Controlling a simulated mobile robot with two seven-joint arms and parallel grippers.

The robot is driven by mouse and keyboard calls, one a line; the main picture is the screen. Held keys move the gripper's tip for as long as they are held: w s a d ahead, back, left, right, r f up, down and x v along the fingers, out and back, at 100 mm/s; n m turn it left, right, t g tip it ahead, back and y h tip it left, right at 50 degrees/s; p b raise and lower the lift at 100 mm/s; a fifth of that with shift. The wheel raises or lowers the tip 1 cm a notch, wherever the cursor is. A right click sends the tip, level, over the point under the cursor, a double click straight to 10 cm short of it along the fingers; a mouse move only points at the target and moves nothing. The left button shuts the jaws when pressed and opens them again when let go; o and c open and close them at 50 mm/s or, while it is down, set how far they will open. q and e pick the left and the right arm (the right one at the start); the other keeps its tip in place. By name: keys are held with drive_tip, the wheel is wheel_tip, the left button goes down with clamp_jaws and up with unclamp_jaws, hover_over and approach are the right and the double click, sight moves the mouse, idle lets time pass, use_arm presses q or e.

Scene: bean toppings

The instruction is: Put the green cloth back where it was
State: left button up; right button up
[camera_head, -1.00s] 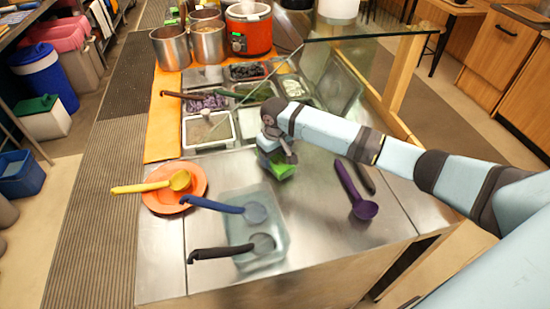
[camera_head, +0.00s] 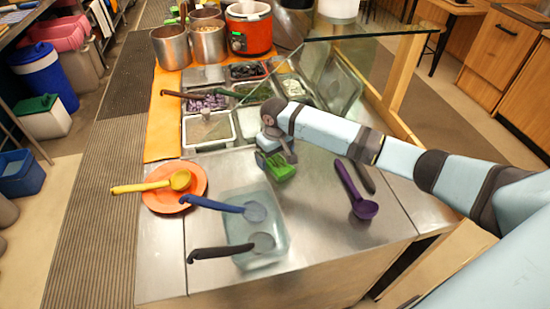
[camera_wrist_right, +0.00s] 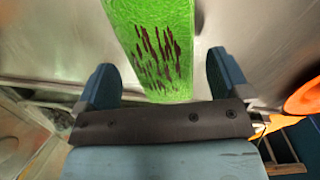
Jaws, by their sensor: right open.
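The green cloth (camera_head: 283,171) lies on the steel counter below my right gripper (camera_head: 273,159) in the head view. In the right wrist view the green cloth (camera_wrist_right: 153,45) is bright green with dark red streaks, and it lies between the two spread fingers of my right gripper (camera_wrist_right: 163,75). Gaps show between the cloth and both fingers. The right gripper is open. It covers part of the cloth in the head view. My left gripper is not in view.
A purple ladle (camera_head: 362,208) lies to the right of the cloth. A clear water tub (camera_head: 282,235) holding blue and black ladles stands at the front left. An orange plate (camera_head: 160,200) with a yellow ladle is further left. Topping pans (camera_head: 232,145) stand behind, near a glass guard.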

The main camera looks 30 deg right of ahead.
sight(275, 159)
wheel_tip(275, 159, up, 11)
idle(0.3)
idle(0.5)
